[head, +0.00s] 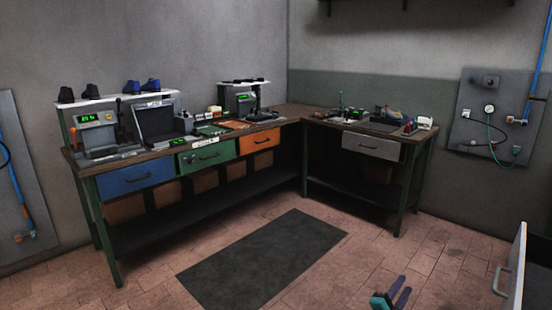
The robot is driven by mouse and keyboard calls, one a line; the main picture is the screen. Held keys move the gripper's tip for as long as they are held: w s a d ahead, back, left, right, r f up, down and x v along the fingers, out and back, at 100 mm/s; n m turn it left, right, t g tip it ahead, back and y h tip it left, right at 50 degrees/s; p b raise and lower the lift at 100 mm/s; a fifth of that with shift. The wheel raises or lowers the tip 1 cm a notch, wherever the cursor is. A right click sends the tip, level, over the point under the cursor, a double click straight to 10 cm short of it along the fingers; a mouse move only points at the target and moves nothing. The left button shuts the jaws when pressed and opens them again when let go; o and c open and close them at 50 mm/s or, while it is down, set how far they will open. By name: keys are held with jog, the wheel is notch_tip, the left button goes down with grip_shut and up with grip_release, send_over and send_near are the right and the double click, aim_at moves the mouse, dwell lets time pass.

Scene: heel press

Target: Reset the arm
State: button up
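My gripper (405,284) shows at the bottom edge of the head view, right of centre, above the tiled floor. Its two grey-blue fingers point up and to the right, with a narrow gap between the tips. I see nothing held between them. A teal part of my arm (379,301) shows beside them; the rest of the arm is out of view.
An L-shaped workbench (255,128) with drawers and several machines stands along the back walls. A dark mat (262,260) lies on the floor before it. A pale panel with a handle (518,270) stands at the lower right. The floor around my gripper looks clear.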

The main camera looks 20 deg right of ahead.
jog(key=w+a+f+n+t+y+p, duration=0.1)
jog(key=w+a+f+n+t+y, duration=0.4)
jog(key=w+a, duration=0.55)
jog(key=a+f+n+g+y+p, duration=0.1)
jog(key=a+f+n+y, duration=0.25)
jog(key=a+f, duration=0.45)
jog(key=w+a+f+n+g+y, duration=0.1)
jog(key=a+f+n+y, duration=0.25)
jog(key=a, duration=0.75)
jog(key=a+f+n+g+y+p, duration=0.1)
jog(key=a+f+n+y, duration=0.25)
jog(key=a+f, duration=0.5)
jog(key=s+a+f+n+g+y, duration=0.35)
jog(key=s+a+f+g, duration=0.35)
jog(key=s+a, duration=0.55)
jog(key=s+d+n+g+h, duration=0.1)
jog(key=s+n+g, duration=0.4)
jog(key=s, duration=1.5)
jog(key=g, duration=0.3)
jog(key=shift+s+d+f+g+p, duration=0.25)
jog(key=shift+s+f+g+p, duration=0.05)
jog(key=shift+s, duration=0.1)
jog(key=shift+d, duration=0.1)
